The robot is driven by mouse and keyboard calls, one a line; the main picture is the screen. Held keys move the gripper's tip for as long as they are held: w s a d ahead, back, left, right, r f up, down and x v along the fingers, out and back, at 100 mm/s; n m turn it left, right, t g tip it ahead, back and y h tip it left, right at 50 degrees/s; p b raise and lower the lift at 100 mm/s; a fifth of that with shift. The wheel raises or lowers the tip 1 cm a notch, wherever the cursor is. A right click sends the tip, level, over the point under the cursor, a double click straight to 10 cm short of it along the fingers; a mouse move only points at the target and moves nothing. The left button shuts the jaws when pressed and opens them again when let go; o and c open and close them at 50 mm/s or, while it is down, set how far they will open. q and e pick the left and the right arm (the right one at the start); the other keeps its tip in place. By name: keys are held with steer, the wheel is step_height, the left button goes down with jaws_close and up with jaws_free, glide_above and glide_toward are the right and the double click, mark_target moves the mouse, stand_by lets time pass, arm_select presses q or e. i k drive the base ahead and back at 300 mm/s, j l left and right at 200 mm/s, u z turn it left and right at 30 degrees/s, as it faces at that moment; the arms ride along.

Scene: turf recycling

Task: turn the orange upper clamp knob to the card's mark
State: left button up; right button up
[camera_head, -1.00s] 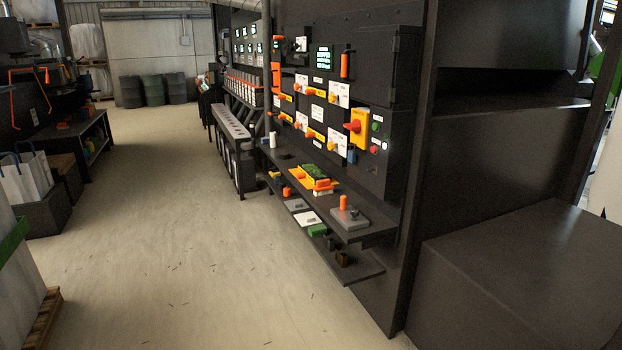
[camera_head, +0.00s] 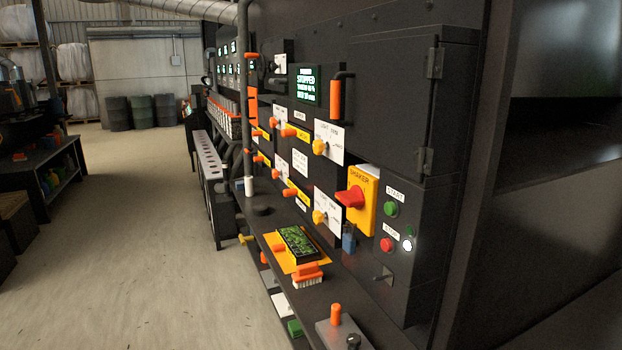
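Several orange knobs sit on the control panel in two rows. In the upper row are an orange knob (camera_head: 289,132) beside a yellow label, another orange knob (camera_head: 273,124) further left, and a yellow-orange knob (camera_head: 319,147) on a white card (camera_head: 330,132) with small print. In the lower row are an orange knob (camera_head: 290,193) and a yellow-orange knob (camera_head: 319,217) on a similar white card (camera_head: 333,207). The cards' marks and most labels are too small to read, so I cannot tell which knob is the upper clamp knob. Neither gripper is in view.
A green display (camera_head: 306,84) reads "STOPPED". An orange door handle (camera_head: 335,99) and a red switch (camera_head: 351,196) on a yellow SHAKER plate stick out. Green START (camera_head: 391,209) and red STOP (camera_head: 387,244) buttons are right. A shelf (camera_head: 361,313) juts below; the floor (camera_head: 150,230) left is clear.

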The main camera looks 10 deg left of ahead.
mark_target(273, 122)
steer(key=i+l+u, duration=0.15)
steer(key=i+u, duration=0.3)
steer(key=i, duration=0.25)
steer(key=i+j+z, duration=0.2)
steer(key=j+z, duration=0.3)
steer(key=j, duration=0.6)
steer(key=j+z, duration=0.5)
steer(key=j, duration=0.6)
steer(key=z, duration=0.45)
steer(key=i+j, duration=0.05)
steer(key=j, duration=0.05)
